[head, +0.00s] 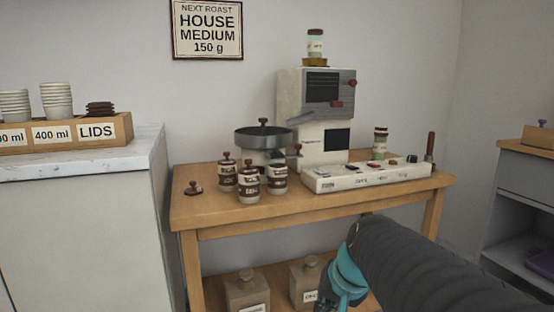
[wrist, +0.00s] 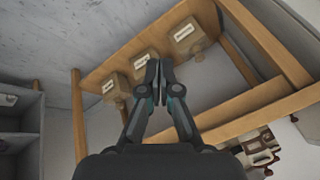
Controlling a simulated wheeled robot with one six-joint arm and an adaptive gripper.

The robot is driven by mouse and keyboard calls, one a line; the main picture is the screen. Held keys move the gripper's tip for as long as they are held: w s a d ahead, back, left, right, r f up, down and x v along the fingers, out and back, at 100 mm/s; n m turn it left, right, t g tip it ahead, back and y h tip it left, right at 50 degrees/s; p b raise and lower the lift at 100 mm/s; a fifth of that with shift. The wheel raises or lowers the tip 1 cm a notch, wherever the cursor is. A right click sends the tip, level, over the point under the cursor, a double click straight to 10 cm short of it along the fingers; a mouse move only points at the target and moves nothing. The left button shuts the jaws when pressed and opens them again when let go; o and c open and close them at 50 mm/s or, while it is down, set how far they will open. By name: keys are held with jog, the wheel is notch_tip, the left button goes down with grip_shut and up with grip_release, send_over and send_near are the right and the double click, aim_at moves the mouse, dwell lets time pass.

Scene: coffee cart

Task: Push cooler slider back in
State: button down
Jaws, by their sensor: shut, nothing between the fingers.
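The cooler (head: 263,137) is a round dark pan on a pale base, standing on the wooden table left of the roaster. A red-brown knob (head: 263,122) stands at its pan. Another small red-brown knob (head: 297,149) sticks out at its right side, perhaps the slider; how far it is out is too small to tell. My gripper (wrist: 160,72) is shut and empty in the wrist view, in front of the table's lower shelf. In the head view only my arm and its teal wrist part show, at the table's front, below and right of the cooler; the fingertips cannot be made out there.
The wooden table (head: 235,215) also bears the roaster (head: 325,143), several lidded canisters (head: 249,188) and a white control panel (head: 350,180). Larger canisters (head: 247,290) stand on the lower shelf. A marble-topped counter (head: 80,155) is left, a shelf unit (head: 525,180) right.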

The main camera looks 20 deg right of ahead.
aim_at(300, 147)
jog(key=w+d+r+m+t+y+b, duration=0.1)
jog(key=w+d+r+m+t+b, duration=0.15)
jog(key=w+d+r, duration=0.4)
jog(key=w+d+r+m+t+y+b, duration=0.1)
jog(key=w+d+r+m+t, duration=0.25)
jog(key=w, duration=0.65)
jog(key=w+d+r+m+t, duration=0.1)
jog(key=w+r+m+t, duration=0.1)
jog(key=r, duration=0.4)
jog(key=w+d+r+m+t, duration=0.1)
jog(key=w+r+t, duration=0.2)
jog(key=r, duration=0.4)
jog(key=shift+d+r+m+t, duration=0.15)
jog(key=shift+d+m+t, duration=0.15)
jog(key=shift+m, duration=0.1)
jog(key=shift+w, duration=0.1)
jog(key=p+x, duration=0.1)
jog(key=x, duration=1.3)
jog(key=shift+a, duration=0.1)
